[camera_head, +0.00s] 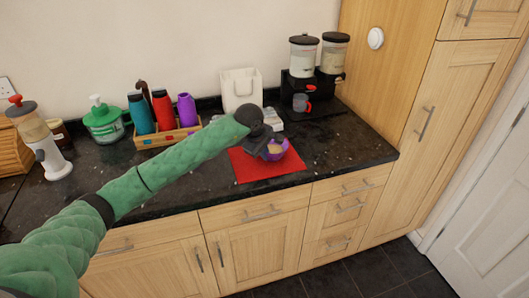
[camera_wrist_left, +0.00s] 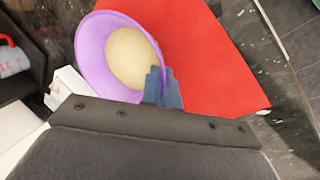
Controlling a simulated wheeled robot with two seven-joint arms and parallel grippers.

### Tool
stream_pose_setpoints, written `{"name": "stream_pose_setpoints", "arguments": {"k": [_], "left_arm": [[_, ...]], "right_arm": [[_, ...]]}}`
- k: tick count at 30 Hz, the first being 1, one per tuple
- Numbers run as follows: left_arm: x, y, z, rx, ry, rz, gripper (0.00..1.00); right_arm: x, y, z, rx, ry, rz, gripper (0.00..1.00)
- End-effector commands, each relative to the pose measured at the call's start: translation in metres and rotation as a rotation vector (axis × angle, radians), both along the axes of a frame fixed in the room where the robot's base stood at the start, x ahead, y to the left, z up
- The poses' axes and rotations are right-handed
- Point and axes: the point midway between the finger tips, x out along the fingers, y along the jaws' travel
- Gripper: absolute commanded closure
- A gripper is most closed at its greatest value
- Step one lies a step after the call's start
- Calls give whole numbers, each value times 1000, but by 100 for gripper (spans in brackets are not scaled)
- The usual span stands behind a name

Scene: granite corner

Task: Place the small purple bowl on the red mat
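The small purple bowl (camera_head: 285,145) is at the end of my left arm, over the back right part of the red mat (camera_head: 255,173). In the left wrist view the bowl (camera_wrist_left: 92,52) shows a beige round area inside, and the red mat (camera_wrist_left: 215,65) lies beside and below it. My left gripper (camera_wrist_left: 162,88) has its blue-grey fingers close together at the bowl's rim, shut on it. In the head view the gripper (camera_head: 270,148) hides part of the bowl. I cannot tell whether the bowl touches the mat. My right gripper is not in view.
A wooden caddy (camera_head: 170,138) with colored bottles stands left of the mat. A white holder (camera_head: 241,88) is behind it. A dispenser stand (camera_head: 300,92) with a cup (camera_head: 301,103) is at the back right. The counter is clear right of the mat.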

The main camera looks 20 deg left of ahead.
Motion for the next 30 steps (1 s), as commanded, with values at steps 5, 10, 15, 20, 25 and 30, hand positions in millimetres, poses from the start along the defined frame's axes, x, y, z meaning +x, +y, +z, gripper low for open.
{"name": "stream_pose_setpoints", "arguments": {"k": [5,10,15,20,25,30], "left_arm": [[0,0,-4,1,-1,-1,100],[0,0,-4,1,-1,-1,100],[0,0,-5,1,-1,-1,100],[0,0,-6,0,-1,0,100],[0,0,-6,1,0,0,93],[0,0,-6,1,0,0,75]], "right_arm": [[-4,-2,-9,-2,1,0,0],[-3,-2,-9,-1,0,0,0],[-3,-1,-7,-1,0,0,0],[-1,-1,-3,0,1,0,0],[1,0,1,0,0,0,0],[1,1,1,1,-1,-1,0]]}}
